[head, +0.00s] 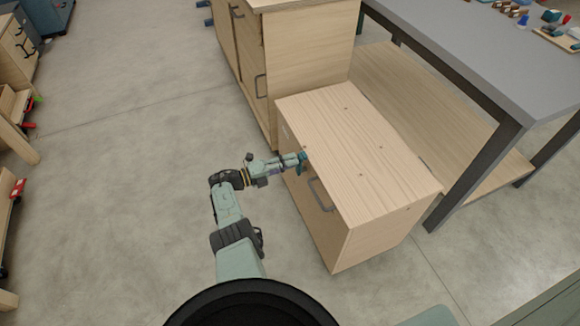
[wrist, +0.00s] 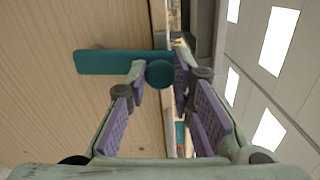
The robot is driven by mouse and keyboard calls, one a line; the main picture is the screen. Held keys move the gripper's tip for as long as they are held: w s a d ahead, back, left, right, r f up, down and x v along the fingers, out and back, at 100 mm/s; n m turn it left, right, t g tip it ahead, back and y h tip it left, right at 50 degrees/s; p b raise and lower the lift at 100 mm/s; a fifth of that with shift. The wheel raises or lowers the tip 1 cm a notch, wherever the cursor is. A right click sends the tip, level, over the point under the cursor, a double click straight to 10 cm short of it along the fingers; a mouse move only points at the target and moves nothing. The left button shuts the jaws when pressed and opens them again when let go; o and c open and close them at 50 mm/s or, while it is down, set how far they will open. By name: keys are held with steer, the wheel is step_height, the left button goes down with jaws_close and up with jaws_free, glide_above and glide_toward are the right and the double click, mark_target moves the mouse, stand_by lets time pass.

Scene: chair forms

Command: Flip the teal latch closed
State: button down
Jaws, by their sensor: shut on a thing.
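The teal latch shows in the wrist view as a flat bar (wrist: 110,62) with a round knob (wrist: 160,74) near one end. The bar lies across the light wood front of the small cabinet. My gripper (wrist: 160,80) has its purple-padded fingers on either side of the knob, shut on it. In the head view my gripper (head: 298,162) reaches the upper left front edge of the wooden cabinet (head: 350,140). The latch is small there and mostly covered by the fingers, so its angle is hard to read.
A dark handle (head: 319,194) is on the cabinet front below my gripper. A taller wooden cabinet (head: 310,50) stands behind. A grey-topped workbench (head: 470,60) with small objects is at the right. The concrete floor (head: 120,190) at the left is clear.

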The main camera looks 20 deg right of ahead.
steer(key=shift+w+r+n, duration=0.2)
steer(key=shift+w+n, duration=0.4)
steer(key=c, duration=1.4)
jaws_free()
steer(key=shift+f, duration=0.1)
steer(key=shift+o, duration=0.2)
steer(key=a, duration=0.7)
steer(key=shift+s+a, duration=0.25)
